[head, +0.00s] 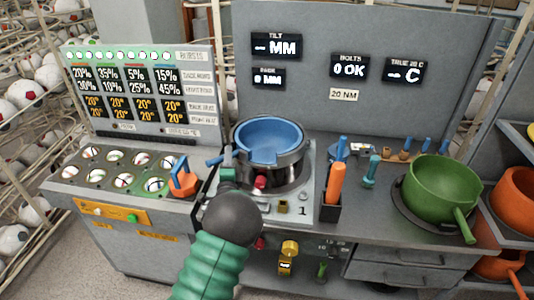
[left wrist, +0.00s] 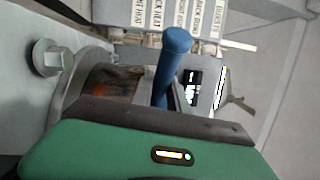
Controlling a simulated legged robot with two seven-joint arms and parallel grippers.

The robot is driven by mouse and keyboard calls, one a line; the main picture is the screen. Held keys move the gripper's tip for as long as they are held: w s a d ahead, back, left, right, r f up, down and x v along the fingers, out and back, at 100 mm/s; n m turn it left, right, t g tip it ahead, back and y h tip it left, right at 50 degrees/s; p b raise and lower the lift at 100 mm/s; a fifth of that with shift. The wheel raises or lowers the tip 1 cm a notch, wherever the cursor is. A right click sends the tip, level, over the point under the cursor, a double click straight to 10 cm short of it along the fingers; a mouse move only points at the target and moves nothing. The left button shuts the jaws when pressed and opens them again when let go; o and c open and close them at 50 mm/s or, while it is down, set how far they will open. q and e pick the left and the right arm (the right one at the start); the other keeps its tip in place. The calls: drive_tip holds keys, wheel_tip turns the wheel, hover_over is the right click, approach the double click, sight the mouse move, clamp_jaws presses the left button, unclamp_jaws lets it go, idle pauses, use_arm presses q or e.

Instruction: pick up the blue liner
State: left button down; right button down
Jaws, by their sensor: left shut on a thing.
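The blue liner (head: 266,135) is a shallow bowl with a short handle on its left side. It sits in the round metal press (head: 290,172) on the bench. My left gripper (head: 227,174) comes from below, its tip at the left side of the press by the liner's handle. It is shut on the blue liner, though my own wrist hides much of the grip. In the left wrist view a blue handle (left wrist: 172,62) stands up just beyond the green and dark jaw. My right gripper is not in view.
A dark holder with an orange handle (head: 336,184) stands close to the right of the press. A green pot (head: 440,188) sits further right. A grey back panel (head: 330,110) rises behind.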

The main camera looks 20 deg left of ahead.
use_arm(q)
drive_tip(key=shift+f, duration=0.15)
idle(0.5)
wheel_tip(320, 180, up, 18)
idle(0.6)
drive_tip(key=shift+w, duration=0.1)
